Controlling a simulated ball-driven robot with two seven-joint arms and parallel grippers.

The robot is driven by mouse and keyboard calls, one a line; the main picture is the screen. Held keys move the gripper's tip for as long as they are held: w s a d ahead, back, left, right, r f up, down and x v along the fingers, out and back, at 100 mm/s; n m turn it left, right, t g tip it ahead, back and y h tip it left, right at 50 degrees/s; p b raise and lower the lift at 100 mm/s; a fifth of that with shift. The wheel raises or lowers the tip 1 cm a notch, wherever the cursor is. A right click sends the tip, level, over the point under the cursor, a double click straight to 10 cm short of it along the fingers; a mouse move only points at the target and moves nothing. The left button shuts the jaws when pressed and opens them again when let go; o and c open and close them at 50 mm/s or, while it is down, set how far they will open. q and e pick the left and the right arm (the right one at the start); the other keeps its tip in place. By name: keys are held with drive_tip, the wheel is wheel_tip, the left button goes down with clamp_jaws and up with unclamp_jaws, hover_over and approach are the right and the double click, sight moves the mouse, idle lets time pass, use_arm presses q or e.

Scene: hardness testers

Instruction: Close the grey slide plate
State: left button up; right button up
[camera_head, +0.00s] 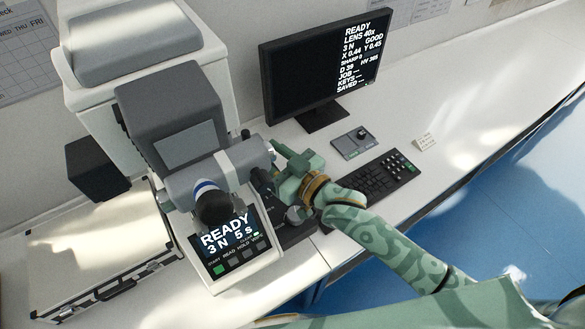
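The hardness tester (170,100) stands at the left with a dark grey head, an eyepiece (213,205) and a lit front panel (228,238) reading READY. I cannot clearly single out the grey slide plate. A grey tube with a pale band (243,160) runs across the head towards my gripper. My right gripper (273,163), green, comes in from the lower right and is close beside the right end of this tube. Its fingertips are small and partly overlap the machine, so contact and opening are unclear. My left gripper is out of view.
A monitor (325,70) stands behind, with a keyboard (376,178), a small control box (356,142) and a card (425,142) on the white bench. An aluminium-edged case (100,262) lies at the left. The bench at the right is clear.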

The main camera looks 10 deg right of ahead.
drive_tip(key=v, duration=0.7)
drive_tip(key=shift+s, duration=0.2)
